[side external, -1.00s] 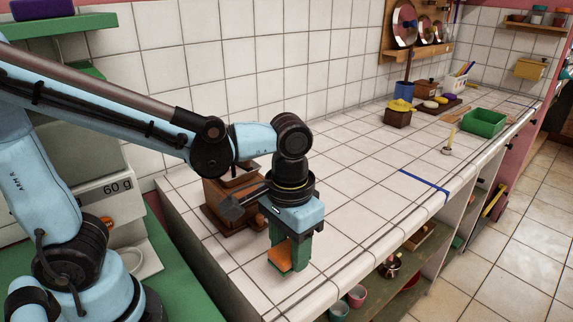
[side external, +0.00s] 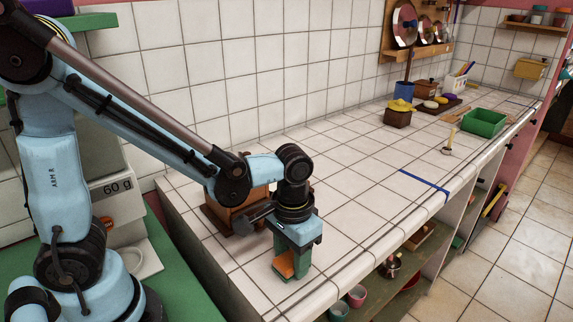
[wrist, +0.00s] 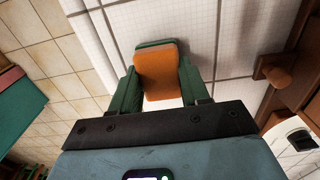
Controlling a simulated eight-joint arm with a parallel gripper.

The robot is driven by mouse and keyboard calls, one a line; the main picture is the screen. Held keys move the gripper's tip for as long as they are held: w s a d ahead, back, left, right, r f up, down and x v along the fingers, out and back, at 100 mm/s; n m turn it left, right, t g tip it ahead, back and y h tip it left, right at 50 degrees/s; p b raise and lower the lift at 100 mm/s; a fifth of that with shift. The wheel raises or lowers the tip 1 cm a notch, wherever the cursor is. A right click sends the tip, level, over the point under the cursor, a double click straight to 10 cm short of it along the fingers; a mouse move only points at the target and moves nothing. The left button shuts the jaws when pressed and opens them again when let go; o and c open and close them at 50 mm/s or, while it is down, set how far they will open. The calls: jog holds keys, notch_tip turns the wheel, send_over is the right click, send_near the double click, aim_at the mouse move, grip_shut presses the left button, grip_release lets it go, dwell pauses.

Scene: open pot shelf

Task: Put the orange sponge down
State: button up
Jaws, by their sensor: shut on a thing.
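The orange sponge (side external: 284,264) is between the green fingers of my gripper (side external: 291,266), low over the white tiled counter (side external: 345,215) near its front left end. In the wrist view the sponge (wrist: 157,72) shows as an orange block with a green edge at its far end. The gripper's fingers (wrist: 158,90) stand on either side of it, shut on it. I cannot tell whether the sponge touches the counter.
A brown wooden box (side external: 228,208) stands just behind my gripper. The counter to the right is clear up to a blue line (side external: 425,186). The counter's front edge is close.

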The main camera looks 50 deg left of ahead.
aim_at(292, 258)
jog(key=shift+f, duration=0.15)
jog(key=o, duration=0.9)
jog(key=shift+o, duration=0.2)
notch_tip(292, 258, up, 12)
jog(key=s+a+f+t, duration=0.1)
jog(key=a+f+t, duration=0.1)
jog(key=a+t, duration=0.5)
jog(key=shift+a+f, duration=0.2)
jog(key=shift+a, duration=0.9)
